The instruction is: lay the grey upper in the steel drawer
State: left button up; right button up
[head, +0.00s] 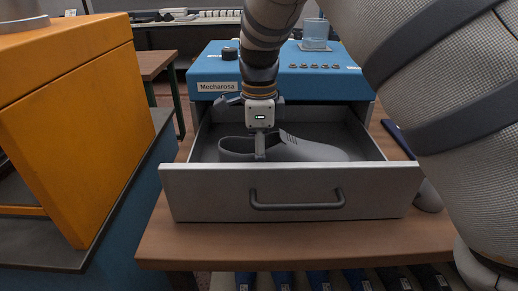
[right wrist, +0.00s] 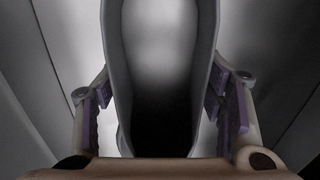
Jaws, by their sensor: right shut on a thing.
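The grey upper (head: 308,151) is inside the open steel drawer (head: 215,192), toe to the right and heel to the left. The drawer's front wall hides its lower part, so I cannot tell whether it rests on the drawer floor. My right gripper (head: 260,153) points down into the drawer and is shut on the upper near its opening. In the right wrist view the upper's opening (right wrist: 165,45) lies between the purple-padded fingers of that gripper (right wrist: 163,100). My left gripper is not in view.
The drawer is pulled out from a blue unit (head: 214,73) with knobs, and a clear beaker (head: 315,33) stands on top. A wooden bench (head: 300,238) lies beneath. An orange cabinet (head: 75,120) stands at left. A dark blue object (head: 396,137) lies right of the drawer.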

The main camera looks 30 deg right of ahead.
jog(key=shift+f, duration=0.2)
dwell(0.5)
jog(key=o, duration=1.3)
notch_tip(320, 180, up, 12)
jog(key=shift+r, duration=0.1)
